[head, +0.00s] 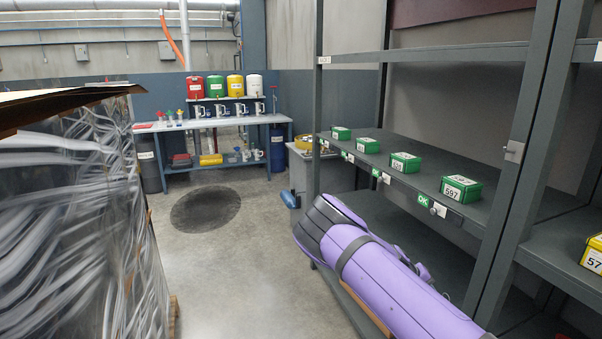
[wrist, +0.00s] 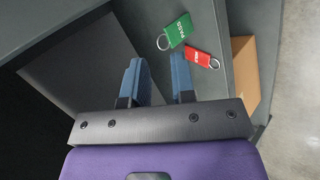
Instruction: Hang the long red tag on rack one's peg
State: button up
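In the wrist view, a red tag (wrist: 198,57) with a metal ring lies on a grey surface, just beyond my right finger. A green tag marked PASS (wrist: 179,30), also with a ring, lies close beside it. Whether the red tag is the long one I cannot tell. My gripper (wrist: 159,75) has its two blue fingers apart, with nothing seen between them. Small knobs and labels show along the grey shelf edge (head: 470,222); which peg is rack one's I cannot tell.
Several green boxes (head: 461,188) stand on the shelf. A yellow box (head: 593,253) is at the right edge. A cardboard box (wrist: 246,75) lies right of the tags. A wrapped load (head: 70,220) fills the left. The floor (head: 240,270) between is clear. A blue workbench (head: 215,123) stands behind.

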jog(key=s+a+r+m+y, duration=0.1)
jog(key=s+a+r+y, duration=0.3)
jog(key=r, duration=0.7)
jog(key=s+r+m+t+y, duration=0.1)
jog(key=s+r+y, duration=0.1)
jog(key=s+r, duration=0.65)
jog(key=s+a+r+y, duration=0.2)
jog(key=s+r+y, duration=0.1)
jog(key=r, duration=1.1)
jog(key=s+a+r+t, duration=0.1)
jog(key=s+r, duration=0.3)
jog(key=s, duration=0.5)
jog(key=s+a+r+n+t, duration=0.1)
jog(key=s+r, duration=0.4)
jog(key=s, duration=0.4)
jog(key=s+a+r+n+t, duration=0.1)
jog(key=s+r+t, duration=0.1)
jog(key=s+r, duration=0.3)
jog(key=s, duration=0.4)
jog(key=shift+a, duration=0.4)
jog(key=shift+r, duration=0.1)
